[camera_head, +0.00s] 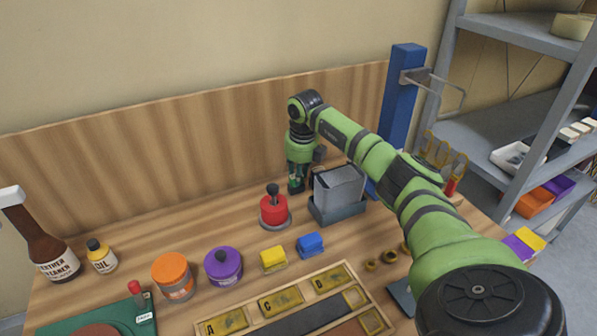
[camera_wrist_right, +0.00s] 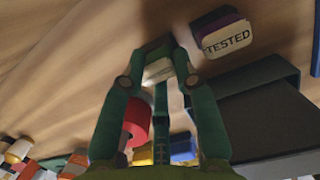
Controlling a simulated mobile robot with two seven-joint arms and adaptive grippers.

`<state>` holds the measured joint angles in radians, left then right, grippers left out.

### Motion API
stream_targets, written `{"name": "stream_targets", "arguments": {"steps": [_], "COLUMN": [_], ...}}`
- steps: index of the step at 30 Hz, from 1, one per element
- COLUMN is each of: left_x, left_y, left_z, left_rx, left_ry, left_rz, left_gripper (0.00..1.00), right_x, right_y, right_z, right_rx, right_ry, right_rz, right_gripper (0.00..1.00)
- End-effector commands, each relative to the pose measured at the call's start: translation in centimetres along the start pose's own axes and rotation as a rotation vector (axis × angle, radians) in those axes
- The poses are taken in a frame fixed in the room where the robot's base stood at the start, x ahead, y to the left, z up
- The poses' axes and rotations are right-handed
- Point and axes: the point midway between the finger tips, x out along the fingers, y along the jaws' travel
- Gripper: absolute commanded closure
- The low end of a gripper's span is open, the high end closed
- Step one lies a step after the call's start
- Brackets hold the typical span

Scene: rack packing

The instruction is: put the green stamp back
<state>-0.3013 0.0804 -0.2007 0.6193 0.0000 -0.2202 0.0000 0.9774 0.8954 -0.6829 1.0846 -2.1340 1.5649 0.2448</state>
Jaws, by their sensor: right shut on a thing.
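My right gripper (camera_head: 297,184) reaches down at the back of the bench, left of a grey metal bin. In the right wrist view its green fingers (camera_wrist_right: 157,68) are closed around a small block with a pale, unreadable label (camera_wrist_right: 158,72). This looks like the green stamp, but the fingers hide most of it and its colour is not clear. My left gripper is not in view.
The grey bin (camera_head: 340,185) stands close beside the gripper; its dark side shows in the wrist view (camera_wrist_right: 255,110). A red pot (camera_head: 273,211) stands in front of the gripper. A blue post (camera_head: 403,100) rises behind. Blue (camera_head: 310,244) and yellow blocks (camera_head: 273,258) sit nearer.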

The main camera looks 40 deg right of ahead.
Motion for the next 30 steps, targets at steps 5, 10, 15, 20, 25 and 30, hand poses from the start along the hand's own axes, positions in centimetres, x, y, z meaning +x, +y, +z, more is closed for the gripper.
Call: {"name": "stream_targets", "arguments": {"steps": [5,10,15,20,25,30], "left_x": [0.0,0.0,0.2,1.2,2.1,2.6], "left_y": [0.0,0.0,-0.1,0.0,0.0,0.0], "left_z": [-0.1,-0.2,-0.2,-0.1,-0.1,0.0], "left_rx": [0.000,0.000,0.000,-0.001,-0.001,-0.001], "left_ry": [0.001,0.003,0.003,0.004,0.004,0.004], "left_rz": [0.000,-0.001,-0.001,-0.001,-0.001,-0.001], "left_gripper": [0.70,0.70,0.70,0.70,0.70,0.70], "right_x": [0.1,0.0,-0.9,-3.8,-7.6,-10.6], "right_y": [0.0,-0.1,-0.1,-0.1,-0.1,0.0], "right_z": [0.0,0.0,0.1,0.2,0.1,0.1], "right_rx": [0.001,0.001,0.001,0.000,0.001,0.000], "right_ry": [0.001,0.001,-0.001,-0.007,-0.006,-0.003], "right_rz": [0.000,-0.001,-0.001,0.000,0.000,0.001], "right_gripper": [0.59,0.59,0.59,0.59,0.59,0.59]}}
